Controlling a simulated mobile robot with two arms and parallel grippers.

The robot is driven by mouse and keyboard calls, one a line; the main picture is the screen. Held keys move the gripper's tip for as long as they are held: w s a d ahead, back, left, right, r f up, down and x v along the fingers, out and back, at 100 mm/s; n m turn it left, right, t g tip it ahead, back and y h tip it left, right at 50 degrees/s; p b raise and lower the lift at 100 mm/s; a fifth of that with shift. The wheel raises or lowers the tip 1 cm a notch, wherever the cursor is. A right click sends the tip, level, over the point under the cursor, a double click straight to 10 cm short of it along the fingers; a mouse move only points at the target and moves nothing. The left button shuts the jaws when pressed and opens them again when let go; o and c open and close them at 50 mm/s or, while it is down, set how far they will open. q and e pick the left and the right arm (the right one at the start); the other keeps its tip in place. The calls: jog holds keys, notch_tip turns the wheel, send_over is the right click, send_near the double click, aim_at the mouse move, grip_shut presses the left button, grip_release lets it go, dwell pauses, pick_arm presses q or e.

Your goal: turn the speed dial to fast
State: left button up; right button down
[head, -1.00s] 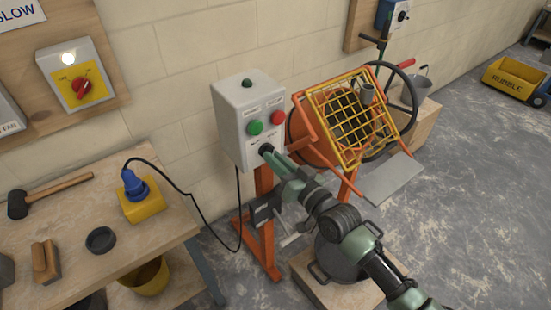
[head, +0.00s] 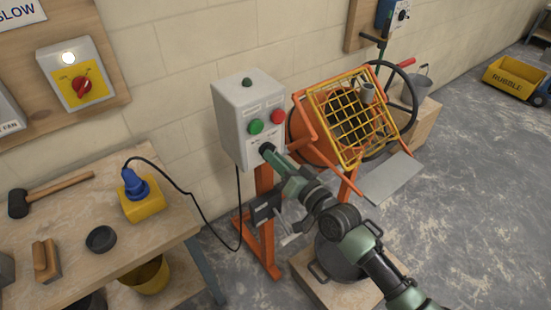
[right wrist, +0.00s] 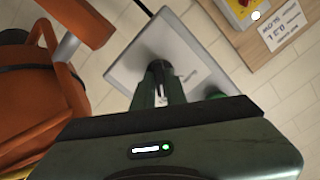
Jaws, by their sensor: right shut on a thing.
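The speed dial (head: 265,148) is a small black knob low on the front of the pale grey control box (head: 236,108). My right gripper (head: 273,155) reaches it from the lower right and is shut on it. In the right wrist view the fingers (right wrist: 160,85) close around the dark knob against the grey face of the box. The fingers hide most of the dial, so its pointer and setting cannot be read. A green button (head: 256,127) and a red button (head: 278,118) sit above the dial. My left gripper is not in view.
The orange mixer (head: 308,139) with its yellow grid (head: 352,120) stands close right of the box. A wooden bench (head: 85,268) with a mallet, yellow socket block (head: 143,207) and black cable is at left. A red switch on a yellow plate (head: 82,86) is on the wall.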

jog(key=c, duration=1.4)
grip_release()
jog(key=shift+c, duration=0.2)
jog(key=b+v, duration=0.1)
jog(key=v, duration=0.7)
jog(key=shift+w, duration=0.1)
